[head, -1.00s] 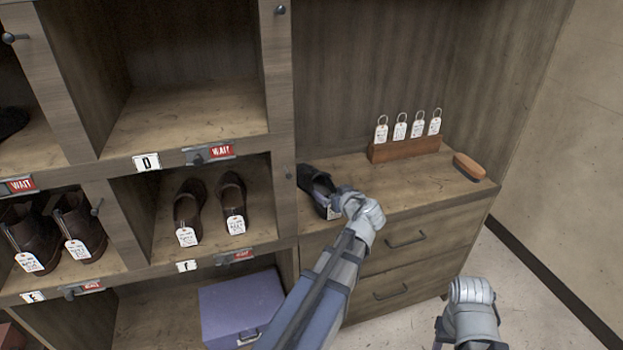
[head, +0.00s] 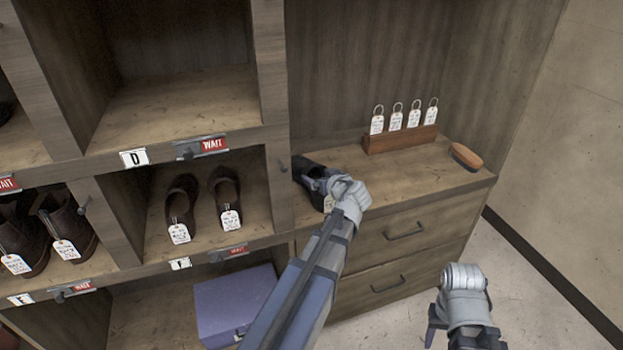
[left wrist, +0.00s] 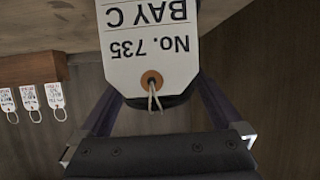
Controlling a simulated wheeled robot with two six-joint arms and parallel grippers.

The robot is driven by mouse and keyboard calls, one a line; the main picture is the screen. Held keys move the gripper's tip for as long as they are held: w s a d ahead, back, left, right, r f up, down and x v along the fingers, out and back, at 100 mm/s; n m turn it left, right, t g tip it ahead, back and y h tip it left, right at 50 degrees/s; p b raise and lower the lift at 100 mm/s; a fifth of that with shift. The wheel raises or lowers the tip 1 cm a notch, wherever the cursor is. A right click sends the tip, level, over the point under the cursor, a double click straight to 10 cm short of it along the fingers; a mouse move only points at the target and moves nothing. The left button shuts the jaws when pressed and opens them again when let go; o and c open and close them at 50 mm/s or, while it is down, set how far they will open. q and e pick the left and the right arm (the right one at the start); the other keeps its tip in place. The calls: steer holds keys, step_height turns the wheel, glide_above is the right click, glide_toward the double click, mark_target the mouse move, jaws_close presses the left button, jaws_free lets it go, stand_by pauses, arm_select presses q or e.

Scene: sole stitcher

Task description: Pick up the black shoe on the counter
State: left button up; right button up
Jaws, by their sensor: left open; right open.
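The black shoe (head: 301,165) lies on the counter (head: 400,175) at its left end, beside the cubby wall. My left gripper (head: 318,183) is open at the shoe's near end and hides part of it. In the left wrist view, a white tag (left wrist: 150,50) reading "No. 735 BAY C" hangs upside down in front of the shoe's dark end (left wrist: 172,101). The open left fingers (left wrist: 160,105) stand on either side of the shoe; whether they touch it I cannot tell. My right gripper (head: 434,330) is open and empty, low in front of the drawers.
A wooden block with several ringed tags (head: 400,140) stands at the back of the counter, and a brush (head: 466,156) lies at its right end. Tagged brown shoes (head: 226,195) fill cubbies at left. A purple box (head: 235,303) sits below. The counter's middle is clear.

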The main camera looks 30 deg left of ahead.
mark_target(301, 165)
arm_select(q)
steer(key=b+x, duration=0.1)
steer(key=x, duration=0.4)
steer(key=shift+r, duration=0.25)
steer(key=shift+c, duration=0.6)
jaws_close()
